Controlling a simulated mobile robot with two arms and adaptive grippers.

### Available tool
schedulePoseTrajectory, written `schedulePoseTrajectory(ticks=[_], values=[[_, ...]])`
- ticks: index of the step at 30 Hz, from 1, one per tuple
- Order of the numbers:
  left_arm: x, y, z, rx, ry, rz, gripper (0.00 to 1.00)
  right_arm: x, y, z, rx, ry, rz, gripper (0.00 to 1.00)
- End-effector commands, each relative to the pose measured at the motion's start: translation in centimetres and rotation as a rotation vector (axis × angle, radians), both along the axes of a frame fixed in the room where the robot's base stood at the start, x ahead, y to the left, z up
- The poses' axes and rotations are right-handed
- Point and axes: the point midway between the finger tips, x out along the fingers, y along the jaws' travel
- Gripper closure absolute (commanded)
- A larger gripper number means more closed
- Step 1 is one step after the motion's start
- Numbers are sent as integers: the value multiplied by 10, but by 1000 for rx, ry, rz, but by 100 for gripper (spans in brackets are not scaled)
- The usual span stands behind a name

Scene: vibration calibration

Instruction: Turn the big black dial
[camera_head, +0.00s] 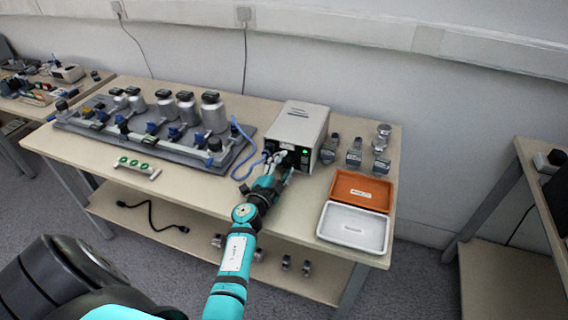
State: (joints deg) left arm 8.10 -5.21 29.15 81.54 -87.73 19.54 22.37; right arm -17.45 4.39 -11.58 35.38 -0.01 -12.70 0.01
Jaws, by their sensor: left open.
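A beige instrument box (301,124) stands on the table, with a dark front panel (304,157) and a small green light on it. My left gripper (279,161) is right at this front panel, its fingers open and pointing at it. The big black dial cannot be made out; the gripper covers much of the panel. I cannot tell whether the fingers touch anything there. My right gripper is not in view.
Left of the box, a grey board (82,130) carries valves and metal canisters. Blue tubing (239,172) curves beside my gripper. An orange tray (361,190) and a white tray (353,229) lie to the right. Several small sensors stand behind them.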

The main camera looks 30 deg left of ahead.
Motion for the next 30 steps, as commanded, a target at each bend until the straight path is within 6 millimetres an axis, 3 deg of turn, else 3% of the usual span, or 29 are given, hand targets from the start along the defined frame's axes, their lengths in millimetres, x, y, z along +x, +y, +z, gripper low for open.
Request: schedulePoseTrajectory(ticks=[2, 12, 22, 30], values=[[0, 0, 0, 0, 0, 0, 55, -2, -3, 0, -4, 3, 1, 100], [0, 0, 0, 0, 0, 0, 97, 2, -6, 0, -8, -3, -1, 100], [0, 0, 1, 54, 12, -1, 97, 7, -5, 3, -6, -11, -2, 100], [0, 0, 1, 231, 56, -2, 97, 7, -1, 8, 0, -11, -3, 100]])
